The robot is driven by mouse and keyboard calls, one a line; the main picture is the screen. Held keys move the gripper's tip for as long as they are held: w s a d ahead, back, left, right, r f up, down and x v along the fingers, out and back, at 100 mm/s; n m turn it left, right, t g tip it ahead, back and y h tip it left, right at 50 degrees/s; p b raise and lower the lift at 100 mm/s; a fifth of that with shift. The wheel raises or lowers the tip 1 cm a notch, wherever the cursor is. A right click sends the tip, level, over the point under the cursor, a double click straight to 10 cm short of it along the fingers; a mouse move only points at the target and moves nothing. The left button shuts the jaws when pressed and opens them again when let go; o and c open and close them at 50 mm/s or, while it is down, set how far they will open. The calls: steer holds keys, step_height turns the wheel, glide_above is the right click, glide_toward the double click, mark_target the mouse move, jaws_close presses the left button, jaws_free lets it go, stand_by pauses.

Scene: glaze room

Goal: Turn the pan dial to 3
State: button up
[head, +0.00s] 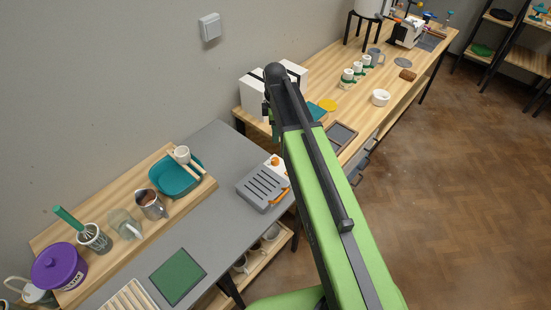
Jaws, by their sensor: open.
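A grey ribbed pan (262,187) with orange trim sits on the grey worktop, left of my arm. An orange dial (275,161) stands on a small white panel at the pan's back right corner. The dial's markings are too small to read, so its setting cannot be told. My green arm rises from the lower right, and its far end bends down behind itself near the white boxes. My gripper's fingers are hidden behind the arm. The arm covers the area just right of the dial.
A wooden board holds a purple pot (59,267), a glass jug (125,223), a metal pitcher (151,204) and a teal dish (176,174). A green mat (178,276) lies on the grey worktop (215,232). White boxes (258,88) stand at the wall.

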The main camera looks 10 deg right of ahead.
mark_target(275, 160)
step_height(275, 160, down, 16)
steer(key=b, duration=1.5)
steer(key=shift+s, duration=0.1)
steer(key=shift+r, duration=0.1)
jaws_close()
